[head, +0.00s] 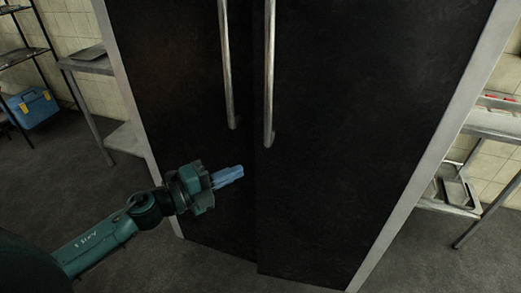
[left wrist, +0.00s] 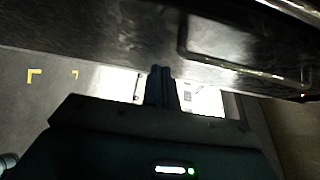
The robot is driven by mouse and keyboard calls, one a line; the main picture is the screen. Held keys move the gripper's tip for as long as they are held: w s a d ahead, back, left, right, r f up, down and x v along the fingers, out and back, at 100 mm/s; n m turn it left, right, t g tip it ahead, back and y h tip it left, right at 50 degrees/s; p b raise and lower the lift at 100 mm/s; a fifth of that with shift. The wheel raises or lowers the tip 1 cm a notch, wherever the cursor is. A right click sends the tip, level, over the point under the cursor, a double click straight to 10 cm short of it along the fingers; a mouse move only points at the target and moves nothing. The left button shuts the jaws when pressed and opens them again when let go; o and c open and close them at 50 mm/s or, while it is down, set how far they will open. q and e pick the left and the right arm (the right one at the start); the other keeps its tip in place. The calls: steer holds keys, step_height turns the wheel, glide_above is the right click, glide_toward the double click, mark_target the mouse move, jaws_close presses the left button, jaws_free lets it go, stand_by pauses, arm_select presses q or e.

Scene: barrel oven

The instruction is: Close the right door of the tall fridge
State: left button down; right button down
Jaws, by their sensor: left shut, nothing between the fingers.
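The tall fridge has two black doors with long vertical metal handles. The right door (head: 365,120) looks nearly flush with the left door (head: 180,90); its lower edge sits slightly lower and nearer at the middle seam, so a small gap may remain. My left gripper (head: 236,173) is shut and empty, with its fingers pointing right, in front of the lower doors near the seam. I cannot tell whether it touches a door. In the left wrist view, the shut fingers (left wrist: 161,85) show below a dark door surface with a handle (left wrist: 245,67). My right gripper is out of view.
A metal table (head: 90,65) stands left of the fridge, with a black shelf rack and a blue toolbox (head: 33,108) beyond. Another metal table (head: 490,122) stands at the right. The grey floor (head: 130,265) in front is clear.

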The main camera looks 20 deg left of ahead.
arm_select(q)
steer(key=x, duration=0.3)
steer(key=a+p+x, duration=0.1)
steer(key=x, duration=0.2)
steer(key=w+x, duration=0.1)
steer(key=x, duration=0.2)
steer(key=shift+a, duration=0.25)
steer(key=shift+w, duration=0.7)
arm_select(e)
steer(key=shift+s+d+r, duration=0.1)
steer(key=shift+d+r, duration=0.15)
